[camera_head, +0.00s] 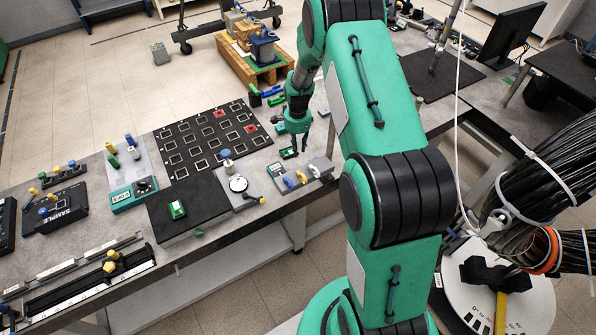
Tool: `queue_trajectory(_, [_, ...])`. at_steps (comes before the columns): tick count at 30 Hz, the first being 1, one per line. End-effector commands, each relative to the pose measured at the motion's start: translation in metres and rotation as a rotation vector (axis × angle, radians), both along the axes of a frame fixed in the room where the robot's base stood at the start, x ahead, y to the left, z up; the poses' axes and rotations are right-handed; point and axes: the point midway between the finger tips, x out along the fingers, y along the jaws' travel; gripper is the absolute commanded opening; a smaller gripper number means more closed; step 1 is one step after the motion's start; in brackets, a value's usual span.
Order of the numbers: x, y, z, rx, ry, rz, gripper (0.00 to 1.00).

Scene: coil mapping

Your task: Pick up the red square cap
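Two small red squares sit on the black board (190,147) with rows of pale square outlines: one red square (219,113) near its far edge, and another red square (251,128) near its right edge. At this size I cannot tell which is the red square cap. My gripper (299,146) points down to the right of the board, apart from both red squares. Its fingers are small and dark here, so I cannot tell whether they are open or shut. A small green and black item (289,153) is close beside the fingertips.
A black mat with a green block (177,209) lies in front of the board. A dial gauge (238,184), a teal meter (134,194) and a grey fixture (315,172) stand around it. A wooden crate (247,66) is behind. Cable bundles (550,165) hang at right.

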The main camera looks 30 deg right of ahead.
Motion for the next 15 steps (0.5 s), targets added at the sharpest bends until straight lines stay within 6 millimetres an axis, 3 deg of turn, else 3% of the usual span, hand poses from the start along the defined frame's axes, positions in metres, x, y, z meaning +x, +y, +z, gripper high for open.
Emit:
queue_trajectory(10, [0.000,0.000,-0.001,0.000,0.000,0.000,0.23])
queue_trajectory(15, [0.000,0.000,-0.011,0.000,0.000,0.001,0.23])
